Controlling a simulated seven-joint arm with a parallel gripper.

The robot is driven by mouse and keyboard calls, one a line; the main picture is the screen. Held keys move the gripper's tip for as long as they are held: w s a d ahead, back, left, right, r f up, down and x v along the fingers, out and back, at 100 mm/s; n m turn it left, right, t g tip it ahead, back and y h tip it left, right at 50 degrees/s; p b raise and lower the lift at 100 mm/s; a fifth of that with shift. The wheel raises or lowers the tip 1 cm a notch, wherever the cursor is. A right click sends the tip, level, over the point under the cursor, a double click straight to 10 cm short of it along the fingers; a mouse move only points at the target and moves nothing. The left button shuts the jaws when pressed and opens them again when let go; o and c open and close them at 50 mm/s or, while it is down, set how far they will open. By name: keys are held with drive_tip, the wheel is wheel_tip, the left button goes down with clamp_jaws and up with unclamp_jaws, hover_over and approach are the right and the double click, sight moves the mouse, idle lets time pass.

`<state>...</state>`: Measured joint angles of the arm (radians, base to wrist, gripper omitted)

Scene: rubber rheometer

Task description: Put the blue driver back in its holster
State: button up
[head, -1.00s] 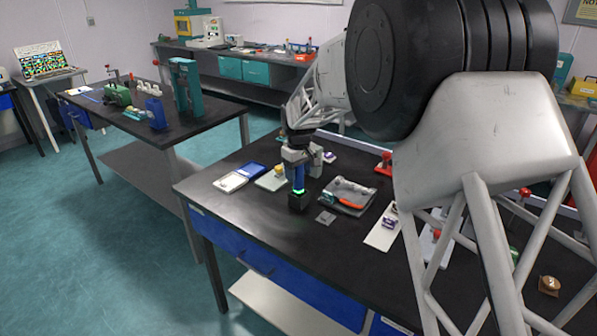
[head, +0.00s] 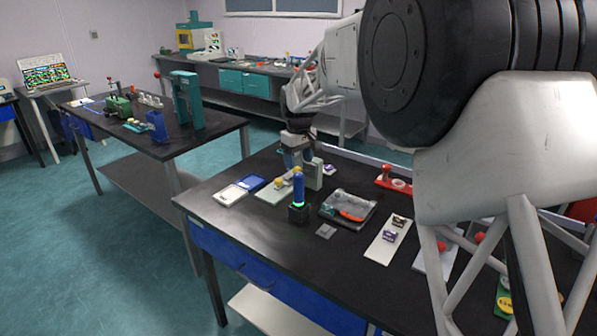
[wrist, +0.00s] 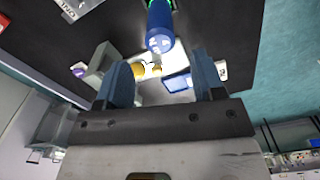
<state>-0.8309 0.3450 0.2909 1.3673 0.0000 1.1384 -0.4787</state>
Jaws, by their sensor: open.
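The blue driver (head: 298,186) stands upright in its black holster (head: 298,213), with a glowing green ring where the two meet. In the wrist view the driver's blue end (wrist: 160,28) is beyond the fingertips, with a gap. My gripper (head: 296,160) is open and empty, behind the driver in the head view. Its two blue-grey fingers also show in the wrist view (wrist: 162,72), wide apart with nothing between them. In the wrist view the holster is mostly cut off at the top edge.
A grey block (head: 313,174) stands close behind the driver. A grey tray (head: 350,208) with a red-orange tool is to the right, and a white strip (head: 386,240) lies beyond it. A blue-and-white box (head: 240,188) lies left.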

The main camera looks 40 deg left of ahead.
drive_tip(key=shift+r, duration=1.6)
